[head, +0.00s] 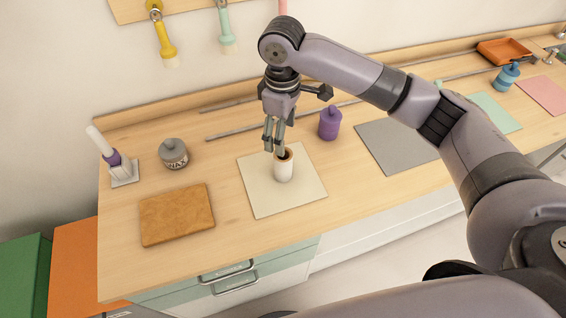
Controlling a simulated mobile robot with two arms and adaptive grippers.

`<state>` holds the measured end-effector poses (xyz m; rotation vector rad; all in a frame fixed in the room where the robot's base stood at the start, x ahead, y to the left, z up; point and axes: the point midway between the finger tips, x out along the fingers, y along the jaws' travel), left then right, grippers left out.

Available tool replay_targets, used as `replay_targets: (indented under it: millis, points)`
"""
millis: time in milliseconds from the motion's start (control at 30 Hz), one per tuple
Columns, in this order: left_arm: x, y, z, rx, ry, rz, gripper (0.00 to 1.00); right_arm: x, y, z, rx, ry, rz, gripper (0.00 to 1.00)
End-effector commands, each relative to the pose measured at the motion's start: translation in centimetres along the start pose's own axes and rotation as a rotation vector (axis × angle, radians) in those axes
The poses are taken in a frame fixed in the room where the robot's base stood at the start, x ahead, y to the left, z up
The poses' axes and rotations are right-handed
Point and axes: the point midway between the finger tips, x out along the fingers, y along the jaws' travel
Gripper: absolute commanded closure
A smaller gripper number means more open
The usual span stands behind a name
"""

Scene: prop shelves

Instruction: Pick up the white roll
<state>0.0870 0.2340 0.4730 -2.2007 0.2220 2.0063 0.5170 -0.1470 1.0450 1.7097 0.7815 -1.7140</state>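The white roll (283,168) stands upright on a cream mat (302,196), its dark round opening facing up. My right gripper (273,149) points down from above, its fingertips at the left of the roll's top rim in the head view. The fingers look close together with a narrow gap, and I cannot tell whether they touch the roll or how far open they are. Nothing shows the roll lifted; its base appears to rest on the mat. My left gripper is not in view.
A grey jar (173,153), a brown board (177,214) and a white-purple brush in a holder (122,169) are at left. A grey mat (392,148) lies right, partly behind my arm. Metal rails run along the back.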

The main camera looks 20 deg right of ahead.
Motion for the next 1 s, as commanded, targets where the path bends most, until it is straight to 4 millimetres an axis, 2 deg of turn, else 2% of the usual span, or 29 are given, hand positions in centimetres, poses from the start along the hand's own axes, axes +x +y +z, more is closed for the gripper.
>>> replay_targets:
  millis: [200,333,433,667,800,1000]
  points:
    - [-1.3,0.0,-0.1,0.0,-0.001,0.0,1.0,4.8,-0.1,0.1,0.001,-0.004,-0.003,0.35]
    - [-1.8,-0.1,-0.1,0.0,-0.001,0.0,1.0,7.3,-0.1,0.1,0.002,-0.002,-0.002,0.35]
    - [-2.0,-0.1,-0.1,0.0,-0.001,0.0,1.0,8.6,-0.1,0.0,0.0,0.0,-0.001,0.35]
    - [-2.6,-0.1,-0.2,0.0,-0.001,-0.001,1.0,10.1,-0.1,0.1,0.0,-0.001,-0.002,0.35]
    - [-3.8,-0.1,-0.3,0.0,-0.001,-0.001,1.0,12.1,0.0,0.2,0.001,-0.002,-0.001,0.35]
    - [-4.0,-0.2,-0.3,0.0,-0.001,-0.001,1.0,14.4,-0.1,0.1,-0.001,0.002,0.0,0.35]
